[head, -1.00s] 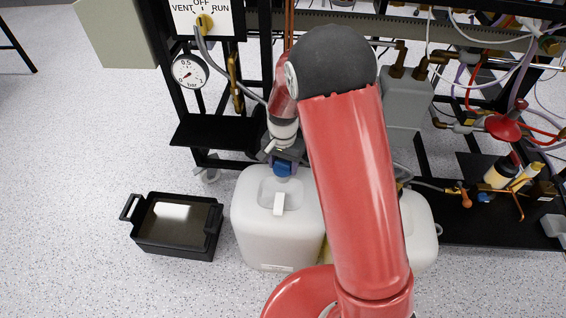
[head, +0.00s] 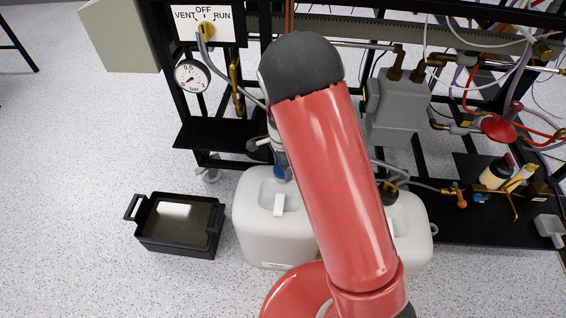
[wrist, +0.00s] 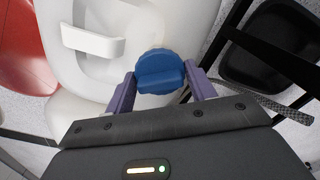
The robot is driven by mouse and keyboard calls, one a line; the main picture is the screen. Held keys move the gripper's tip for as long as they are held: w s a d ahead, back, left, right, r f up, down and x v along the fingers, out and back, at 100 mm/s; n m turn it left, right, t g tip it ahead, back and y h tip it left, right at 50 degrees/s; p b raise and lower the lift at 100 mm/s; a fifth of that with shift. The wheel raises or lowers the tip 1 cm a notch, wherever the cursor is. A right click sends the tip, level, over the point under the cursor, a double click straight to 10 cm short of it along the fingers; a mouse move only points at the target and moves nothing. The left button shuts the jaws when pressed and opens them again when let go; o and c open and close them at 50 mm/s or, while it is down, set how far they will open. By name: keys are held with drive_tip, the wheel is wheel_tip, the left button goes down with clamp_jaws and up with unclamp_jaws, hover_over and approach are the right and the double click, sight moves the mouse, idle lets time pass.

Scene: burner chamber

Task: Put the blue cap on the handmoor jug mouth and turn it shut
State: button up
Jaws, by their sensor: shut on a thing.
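The blue cap (head: 281,173) is at the mouth of the left white jug (head: 262,235), partly hidden behind my red arm. In the wrist view the ridged cap (wrist: 160,70) lies between the two purple fingers of my gripper (wrist: 160,78), which is shut on it. The jug (wrist: 112,68) is just beyond and below the cap, with its white handle in the upper left. The mouth itself is covered, so I cannot tell how far the cap is seated.
A second white jug (head: 412,238) stands right of the first, partly behind my arm. A black tray (head: 150,247) lies on the floor to the left. The black rack holds a gauge (head: 191,76), a yellow switch (head: 207,31) and tubing. The floor at front left is clear.

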drive_tip(key=shift+m, duration=0.4)
drive_tip(key=shift+r+p, duration=0.1)
drive_tip(key=shift+p, duration=0.2)
drive_tip(key=o, duration=1.8)
drive_tip(key=shift+m, duration=0.3)
drive_tip(key=shift+r+p, duration=0.75)
drive_tip(key=shift+r, duration=2.2)
